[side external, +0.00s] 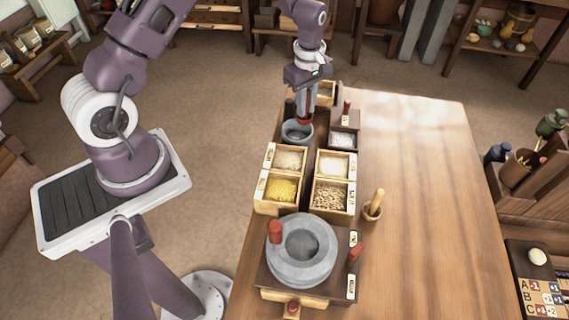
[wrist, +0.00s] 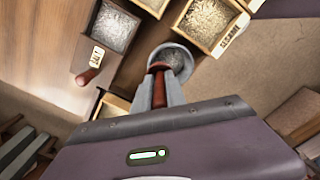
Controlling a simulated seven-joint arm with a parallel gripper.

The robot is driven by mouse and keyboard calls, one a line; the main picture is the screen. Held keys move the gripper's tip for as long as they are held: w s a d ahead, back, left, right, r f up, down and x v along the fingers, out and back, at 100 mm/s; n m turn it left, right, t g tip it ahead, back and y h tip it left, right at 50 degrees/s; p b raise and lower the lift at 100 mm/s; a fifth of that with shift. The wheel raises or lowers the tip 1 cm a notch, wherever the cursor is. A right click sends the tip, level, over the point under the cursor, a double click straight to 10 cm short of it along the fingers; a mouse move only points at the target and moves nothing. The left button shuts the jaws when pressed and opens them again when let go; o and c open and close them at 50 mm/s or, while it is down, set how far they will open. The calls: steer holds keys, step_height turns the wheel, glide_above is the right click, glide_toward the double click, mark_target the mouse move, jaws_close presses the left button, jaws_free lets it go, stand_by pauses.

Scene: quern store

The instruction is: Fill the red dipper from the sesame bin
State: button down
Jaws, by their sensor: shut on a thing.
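My gripper (side external: 304,119) is shut on the red handle (wrist: 158,88) of the dipper, whose grey round cup (wrist: 172,58) faces up beside the fingers. The cup also shows in the side view (side external: 297,131), short of the sesame bin. Its inside looks speckled grey; I cannot tell whether that is grain. The sesame bin (side external: 290,158) is a wooden box of pale seeds; in the wrist view, its labelled box (wrist: 236,32) lies up and right of the cup, close to it. The fingertips (wrist: 160,95) are partly hidden by the handle and cup.
A salt box (side external: 342,140) with a red knob stands right of the cup. Bins of yellow grain (side external: 283,187) and brown grain (side external: 331,194) lie nearer. The table's right side (side external: 430,200) is clear.

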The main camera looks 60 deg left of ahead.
stand_by(0.4)
steer(key=r, duration=0.1)
glide_above(289, 156)
steer(key=s+d, duration=0.2)
steer(key=d, duration=0.1)
steer(key=shift+s+d+f, duration=0.1)
steer(key=shift+s+f, duration=0.05)
steer(key=shift+f, duration=1.9)
steer(key=shift+s+d+f, duration=0.1)
steer(key=shift+f, duration=1.95)
step_height(289, 156, up, 8)
steer(key=shift+a, duration=0.1)
